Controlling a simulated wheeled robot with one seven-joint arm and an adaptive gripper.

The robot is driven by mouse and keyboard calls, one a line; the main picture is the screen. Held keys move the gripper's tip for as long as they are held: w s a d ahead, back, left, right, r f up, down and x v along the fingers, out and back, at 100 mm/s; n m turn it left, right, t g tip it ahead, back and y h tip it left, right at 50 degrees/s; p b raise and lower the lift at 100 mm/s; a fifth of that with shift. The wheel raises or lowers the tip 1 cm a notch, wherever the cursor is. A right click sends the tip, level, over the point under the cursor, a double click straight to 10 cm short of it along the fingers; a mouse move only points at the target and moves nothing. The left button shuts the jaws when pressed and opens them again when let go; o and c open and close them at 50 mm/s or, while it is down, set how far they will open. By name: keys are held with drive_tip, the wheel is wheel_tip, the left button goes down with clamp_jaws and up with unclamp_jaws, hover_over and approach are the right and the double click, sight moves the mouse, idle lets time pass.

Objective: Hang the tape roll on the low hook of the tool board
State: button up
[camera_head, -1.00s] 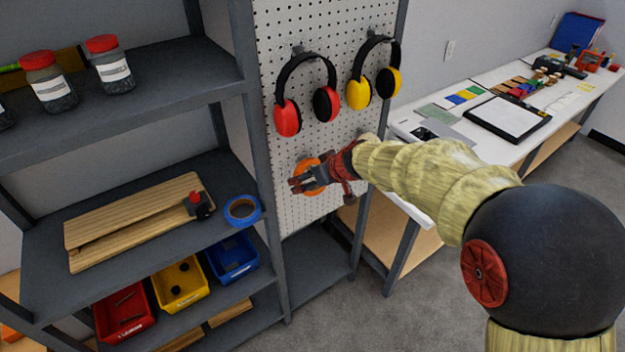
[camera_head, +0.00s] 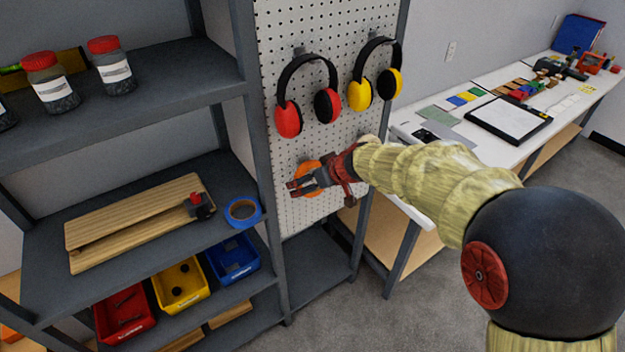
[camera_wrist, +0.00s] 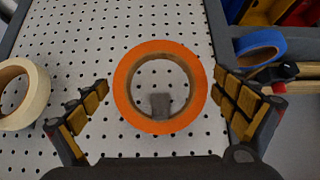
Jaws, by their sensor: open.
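The orange tape roll (camera_wrist: 123,88) is against the white perforated tool board (camera_wrist: 110,35). A grey hook (camera_wrist: 160,104) shows inside its hole, so the roll is around the hook. The wrist view is upside down, and the hook is at the hole's upper side in the room. My gripper (camera_wrist: 162,80) is open, with one finger on each side of the roll and visible gaps to both. In the head view my gripper (camera_head: 298,186) partly covers the orange roll (camera_head: 310,166). The exact contact of roll and hook is unclear.
Two pairs of ear muffs (camera_head: 289,120) hang above on the board. A cream tape roll (camera_wrist: 40,97) is beside the orange one. A blue tape roll (camera_head: 240,222) lies on the shelf (camera_head: 120,290) at left, near a wooden plank (camera_head: 130,222). Coloured bins (camera_head: 180,287) are below.

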drive_tip(key=shift+r, duration=0.1)
drive_tip(key=v, duration=1.2)
drive_tip(key=s+d+f+m+g+h, duration=0.1)
drive_tip(key=s+d+f+m+g, duration=0.1)
drive_tip(key=s, duration=0.5)
drive_tip(key=s+d+f+m+g+h, duration=0.1)
drive_tip(key=s+d+f+m, duration=0.15)
drive_tip(key=s, duration=0.45)
drive_tip(key=s+d+r+h, duration=0.1)
drive_tip(key=s+d+r, duration=0.1)
drive_tip(key=s, duration=0.3)
drive_tip(key=s+d+r+m+t+h, duration=0.1)
drive_tip(key=s+d+r, duration=0.1)
drive_tip(key=s+d, duration=0.2)
drive_tip(key=s+d+r+m, duration=0.1)
drive_tip(key=s+d+r, duration=0.1)
drive_tip(key=s, duration=0.5)
drive_tip(key=shift+d+h, duration=0.4)
drive_tip(key=shift+d, duration=0.35)
